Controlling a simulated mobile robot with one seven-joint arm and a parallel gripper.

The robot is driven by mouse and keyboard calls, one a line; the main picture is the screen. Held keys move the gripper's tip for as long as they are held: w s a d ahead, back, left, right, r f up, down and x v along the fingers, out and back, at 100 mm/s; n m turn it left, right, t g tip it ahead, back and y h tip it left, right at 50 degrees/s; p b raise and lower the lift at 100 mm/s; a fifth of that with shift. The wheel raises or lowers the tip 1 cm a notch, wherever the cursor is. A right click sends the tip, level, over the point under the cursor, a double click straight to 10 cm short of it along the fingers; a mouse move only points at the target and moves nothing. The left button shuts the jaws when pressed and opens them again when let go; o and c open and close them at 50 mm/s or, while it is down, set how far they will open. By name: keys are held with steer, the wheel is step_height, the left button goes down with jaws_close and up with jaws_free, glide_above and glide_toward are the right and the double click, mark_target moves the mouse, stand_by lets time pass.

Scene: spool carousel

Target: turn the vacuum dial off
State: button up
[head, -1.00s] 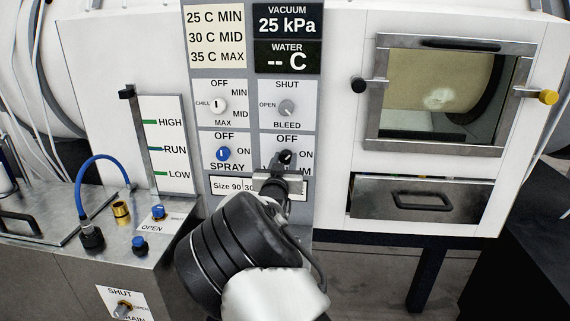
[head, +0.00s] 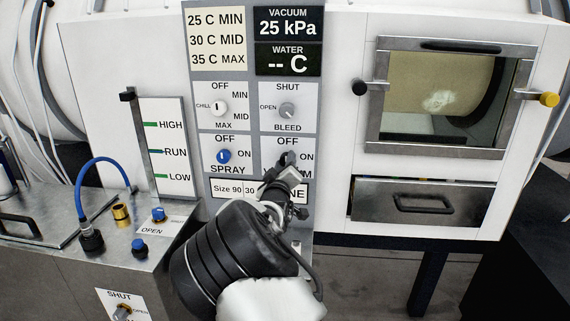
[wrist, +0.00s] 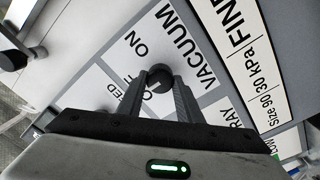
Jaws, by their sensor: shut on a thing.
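The vacuum dial (wrist: 159,77) is a dark round knob on a white panel marked OFF, ON and VACUUM. In the wrist view it sits between the two fingertips of my gripper (wrist: 160,84), which is shut on it. In the head view my gripper (head: 288,160) reaches the dial plate from below, tilted, and covers the dial and part of the VACUUM lettering. I cannot clearly tell which mark the dial points at. The vacuum display (head: 288,25) reads 25 kPa.
The blue spray dial (head: 223,157) is close on the left. The bleed dial (head: 287,110) and chill dial (head: 218,107) are above. A windowed door (head: 372,120) and a drawer (head: 424,204) are to the right. A bench with a blue hose (head: 84,185) is at left.

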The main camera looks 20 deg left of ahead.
steer(key=shift+n, duration=0.3)
steer(key=o, duration=1)
steer(key=shift+o, duration=0.2)
steer(key=v, duration=1.7)
steer(key=shift+s, duration=0.25)
steer(key=shift+d, duration=0.1)
